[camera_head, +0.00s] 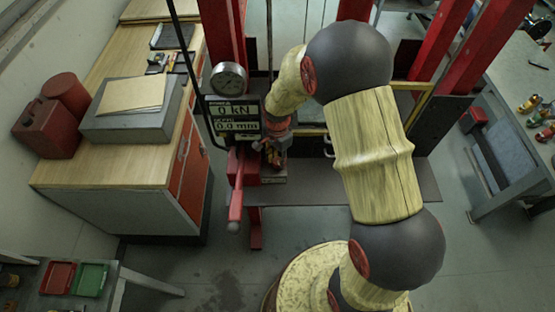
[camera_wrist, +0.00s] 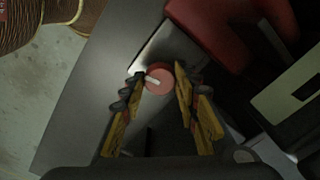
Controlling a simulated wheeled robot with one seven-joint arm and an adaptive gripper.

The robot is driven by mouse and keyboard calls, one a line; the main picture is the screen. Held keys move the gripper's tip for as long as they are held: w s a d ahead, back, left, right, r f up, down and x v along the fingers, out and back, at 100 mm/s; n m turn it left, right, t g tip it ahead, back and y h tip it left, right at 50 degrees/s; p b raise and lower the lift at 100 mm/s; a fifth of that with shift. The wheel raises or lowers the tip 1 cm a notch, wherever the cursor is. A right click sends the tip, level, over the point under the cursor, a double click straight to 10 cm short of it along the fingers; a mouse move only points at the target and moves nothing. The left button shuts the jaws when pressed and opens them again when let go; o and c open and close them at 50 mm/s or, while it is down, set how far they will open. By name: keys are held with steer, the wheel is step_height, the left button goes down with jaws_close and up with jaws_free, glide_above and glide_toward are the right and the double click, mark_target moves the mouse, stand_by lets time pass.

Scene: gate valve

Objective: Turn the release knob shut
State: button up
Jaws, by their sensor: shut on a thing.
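The release knob is a round red knob (camera_wrist: 160,78) with a pale mark across its face, near the middle of the wrist view. My gripper (camera_wrist: 159,80) reaches it with its two yellow fingers on either side, the fingertips closed against its left and right edges. In the head view my gripper (camera_head: 273,155) is small and low beside the red pump of the press, and the knob cannot be made out there.
A readout (camera_head: 236,118) shows 0 kN and 0.0 mm below a round dial gauge (camera_head: 228,79). A red pump lever (camera_head: 236,190) sticks out just left of my gripper. A wooden-topped workbench (camera_head: 110,172) with a red can stands on the left. Red press posts rise behind.

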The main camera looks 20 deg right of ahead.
mark_target(277, 161)
stand_by(0.3)
steer(key=o, duration=1.1)
steer(key=shift+o, duration=0.3)
step_height(277, 161, up, 12)
